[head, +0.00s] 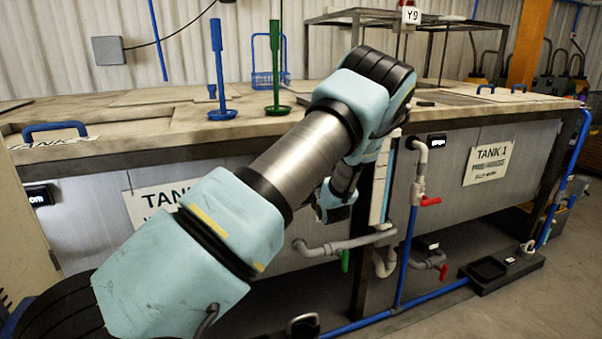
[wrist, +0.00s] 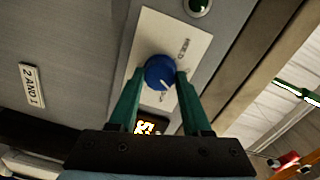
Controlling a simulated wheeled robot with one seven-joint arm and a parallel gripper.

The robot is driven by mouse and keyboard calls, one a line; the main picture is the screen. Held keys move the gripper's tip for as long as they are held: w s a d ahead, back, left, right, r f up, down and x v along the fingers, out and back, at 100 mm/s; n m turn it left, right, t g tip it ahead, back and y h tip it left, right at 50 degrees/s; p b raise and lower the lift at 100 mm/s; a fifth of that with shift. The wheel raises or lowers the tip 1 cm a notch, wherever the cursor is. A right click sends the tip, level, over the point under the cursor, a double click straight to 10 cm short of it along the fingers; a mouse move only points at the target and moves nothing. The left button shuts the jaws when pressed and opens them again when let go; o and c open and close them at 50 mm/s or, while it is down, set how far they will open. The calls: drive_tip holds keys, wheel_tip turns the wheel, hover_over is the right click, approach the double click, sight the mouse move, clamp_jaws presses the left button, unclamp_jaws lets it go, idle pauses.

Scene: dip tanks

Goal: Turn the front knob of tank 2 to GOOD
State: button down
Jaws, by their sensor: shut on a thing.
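The blue knob (wrist: 158,72) sits on a pale label plate (wrist: 192,40) on a grey panel. Its white pointer mark points toward the lower right in the wrist view. Small lettering stands on the plate on two sides of the knob, too small and tilted to read surely. My gripper (wrist: 156,77) has its two green fingers closed on the knob, one on each side. In the head view my arm hides the knob and the fingers. The tank 2 sign (head: 150,205) is partly hidden behind my arm.
A "2 AND 1" label (wrist: 33,86) is at left. Pipes with a red-handled valve (head: 430,201) and the tank 1 sign (head: 488,162) are right of my arm.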

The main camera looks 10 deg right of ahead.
drive_tip(key=m+p, duration=0.1)
drive_tip(key=m, duration=0.4)
drive_tip(key=shift+m, duration=0.3)
drive_tip(key=shift+f, duration=0.1)
idle(0.4)
drive_tip(key=shift+c, duration=1.8)
unclamp_jaws()
drive_tip(key=s+d+b, duration=0.1)
drive_tip(key=s+b, duration=0.1)
drive_tip(key=s, duration=0.8)
drive_tip(key=shift+s+d+r, duration=0.2)
drive_tip(key=shift+s+d, duration=0.1)
drive_tip(key=shift+s, duration=0.1)
